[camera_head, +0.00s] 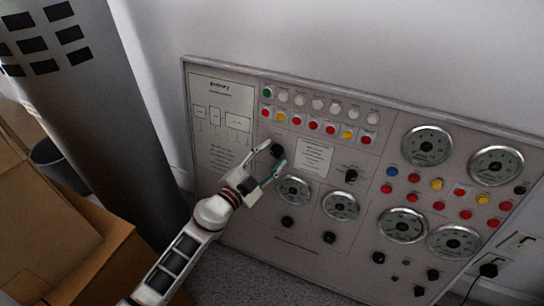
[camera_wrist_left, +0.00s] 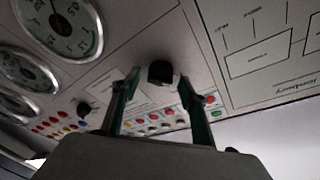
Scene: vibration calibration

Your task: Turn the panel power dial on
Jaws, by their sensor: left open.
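The grey control panel (camera_head: 225,205) leans at the wall and carries gauges, lamps, buttons and several black knobs. A black dial (camera_head: 277,150) sits in its upper left part, below the row of red and yellow buttons. It also shows in the left wrist view (camera_wrist_left: 160,72). My left gripper (camera_head: 271,158) is open, with its two fingers on either side of this dial. In the left wrist view the fingers (camera_wrist_left: 158,84) stand apart with the dial between and just beyond their tips; a gap shows on both sides. My right gripper is not in view.
Cardboard boxes (camera_head: 50,215) stand at the left, beside a grey column (camera_head: 95,110) with dark slots. Another black knob (camera_head: 351,176) and gauges (camera_head: 294,190) lie close right of the gripper. A plug with a cable (camera_head: 488,270) is at the lower right.

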